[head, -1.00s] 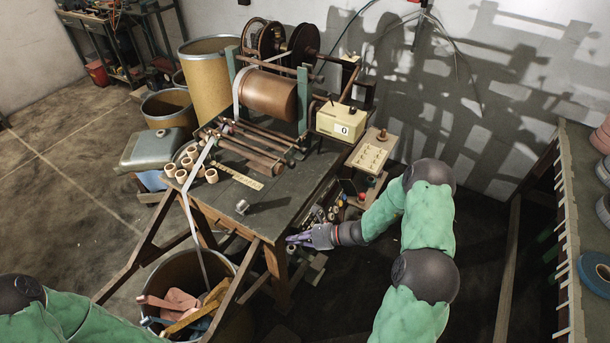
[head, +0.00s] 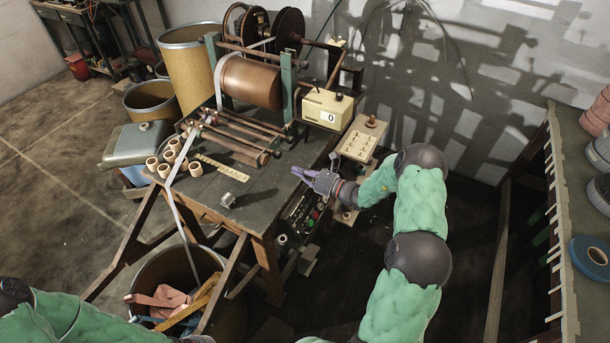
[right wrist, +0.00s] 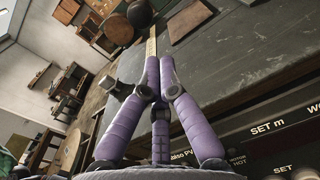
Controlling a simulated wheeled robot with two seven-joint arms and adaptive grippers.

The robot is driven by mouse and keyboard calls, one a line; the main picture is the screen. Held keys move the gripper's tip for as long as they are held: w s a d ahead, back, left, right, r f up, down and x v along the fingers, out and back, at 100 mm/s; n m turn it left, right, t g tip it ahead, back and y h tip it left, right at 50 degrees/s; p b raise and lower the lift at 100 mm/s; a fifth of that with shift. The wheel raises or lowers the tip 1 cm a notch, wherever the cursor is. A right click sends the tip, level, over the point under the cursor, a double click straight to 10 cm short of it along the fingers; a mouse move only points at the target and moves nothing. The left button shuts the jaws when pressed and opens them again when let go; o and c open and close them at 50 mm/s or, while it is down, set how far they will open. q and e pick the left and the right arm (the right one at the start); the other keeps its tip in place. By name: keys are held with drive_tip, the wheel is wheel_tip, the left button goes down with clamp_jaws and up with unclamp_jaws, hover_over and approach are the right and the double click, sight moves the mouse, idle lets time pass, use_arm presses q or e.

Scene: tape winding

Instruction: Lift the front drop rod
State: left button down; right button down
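Several brown rods lie side by side on the dark bench (head: 262,203), in front of the copper drum (head: 250,82). The front drop rod seems to be the nearest brown one (head: 235,151); I cannot tell it surely from its neighbours. My right gripper (head: 298,173) is over the bench's right side, right of the rods and apart from them. In the right wrist view its purple fingers (right wrist: 159,64) converge with their tips close together, and nothing shows between them. My left arm enters at the bottom left; its gripper is out of frame.
A yellow ruler (head: 218,168), small metal block (head: 228,200) and several pale rolls (head: 173,160) lie on the bench. A cream counter box (head: 328,108) stands behind my right gripper. A control panel (head: 304,215) is at the bench's right side. A bin (head: 227,312) stands below.

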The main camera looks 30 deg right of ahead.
drive_tip(key=shift+b+x, duration=0.5)
drive_tip(key=shift+x, duration=2.3)
use_arm(q)
drive_tip(key=shift+f, duration=0.6)
